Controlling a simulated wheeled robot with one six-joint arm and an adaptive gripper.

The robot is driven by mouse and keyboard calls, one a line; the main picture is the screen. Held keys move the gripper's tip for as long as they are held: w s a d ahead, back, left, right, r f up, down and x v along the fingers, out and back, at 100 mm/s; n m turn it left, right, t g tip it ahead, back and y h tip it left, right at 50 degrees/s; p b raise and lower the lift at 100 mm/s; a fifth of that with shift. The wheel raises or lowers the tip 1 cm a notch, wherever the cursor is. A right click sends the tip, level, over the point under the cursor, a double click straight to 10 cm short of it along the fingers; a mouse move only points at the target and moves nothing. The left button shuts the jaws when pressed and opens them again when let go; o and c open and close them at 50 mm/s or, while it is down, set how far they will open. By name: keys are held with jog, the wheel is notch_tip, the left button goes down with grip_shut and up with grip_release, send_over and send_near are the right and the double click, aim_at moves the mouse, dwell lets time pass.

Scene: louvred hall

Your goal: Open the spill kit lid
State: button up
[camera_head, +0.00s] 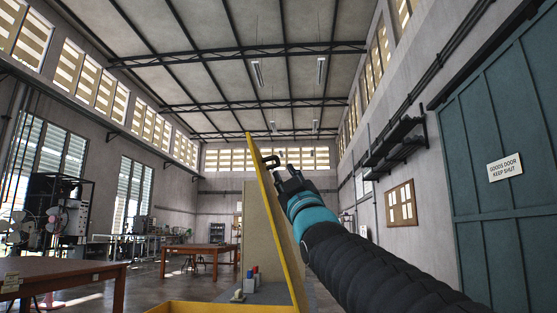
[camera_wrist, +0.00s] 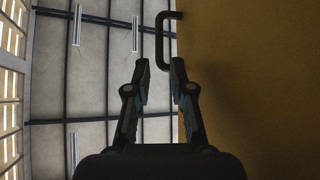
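The spill kit's yellow lid (camera_head: 277,225) stands raised and near upright in the head view, leaning slightly. The yellow rim of the kit's box (camera_head: 205,308) shows at the bottom edge. A black D-shaped handle (camera_head: 271,161) sits near the lid's top. My gripper (camera_head: 281,173) is just beside and below the handle. In the wrist view the yellow lid (camera_wrist: 250,80) fills the right side, with the handle (camera_wrist: 160,37) sticking out ahead of the fingertips.
A brown table (camera_head: 198,256) stands beyond the box, and another (camera_head: 60,275) is at the left. Small items with red and blue parts (camera_head: 251,280) show beside the lid. A teal goods door (camera_head: 505,160) is on the right. Floor between the tables looks clear.

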aim_at(278, 162)
jog(key=p+x, duration=0.3)
jog(key=x, duration=0.5)
jog(key=shift+w+a+r, duration=0.1)
jog(key=shift+w+r, duration=0.05)
jog(key=shift+w, duration=0.1)
grip_shut()
